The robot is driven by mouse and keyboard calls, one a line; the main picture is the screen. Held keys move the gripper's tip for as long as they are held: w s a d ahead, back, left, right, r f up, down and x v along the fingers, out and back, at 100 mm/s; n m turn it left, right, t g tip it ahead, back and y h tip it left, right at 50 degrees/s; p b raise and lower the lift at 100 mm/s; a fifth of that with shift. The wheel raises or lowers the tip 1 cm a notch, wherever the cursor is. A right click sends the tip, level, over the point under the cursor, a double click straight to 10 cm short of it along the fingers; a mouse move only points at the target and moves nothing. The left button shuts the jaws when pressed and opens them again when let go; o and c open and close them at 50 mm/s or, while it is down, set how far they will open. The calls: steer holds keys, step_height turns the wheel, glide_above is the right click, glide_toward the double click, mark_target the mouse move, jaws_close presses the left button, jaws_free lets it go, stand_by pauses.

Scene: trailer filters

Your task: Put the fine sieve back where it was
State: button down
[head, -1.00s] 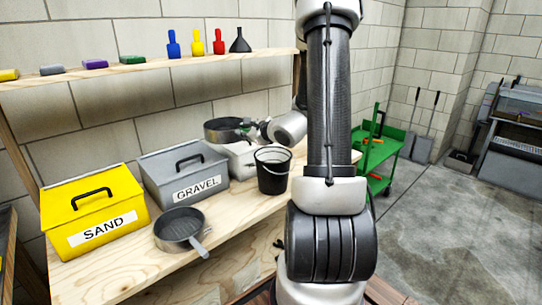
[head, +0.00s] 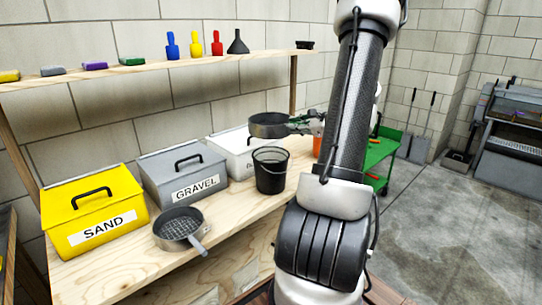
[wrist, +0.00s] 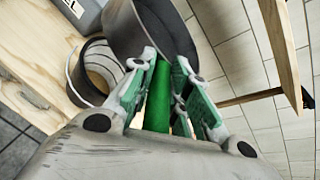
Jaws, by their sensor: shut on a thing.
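My gripper (head: 303,123) is shut on the green handle (wrist: 157,95) of a round dark-walled sieve (head: 268,125). The sieve is held in the air above the right part of the bench, behind and above the black bucket. Its wall also shows at the top of the wrist view (wrist: 140,32). Its mesh is hidden, so I cannot tell how fine it is. A second sieve (head: 179,223), with a grey handle and visible mesh, lies on the wooden bench in front of the gravel bin.
The bench (head: 120,275) bears a yellow SAND bin (head: 75,235), a grey GRAVEL bin (head: 165,195), a white bin (head: 230,155) and a black bucket (head: 270,175). A wall shelf (head: 130,70) holds brushes, bottles and a funnel. A green cart (head: 380,160) stands right.

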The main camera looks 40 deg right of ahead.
step_height(320, 180, down, 10)
steer(key=shift+r, duration=0.2)
stand_by(0.3)
steer(key=c, duration=1.4)
jaws_free()
steer(key=shift+o, duration=0.2)
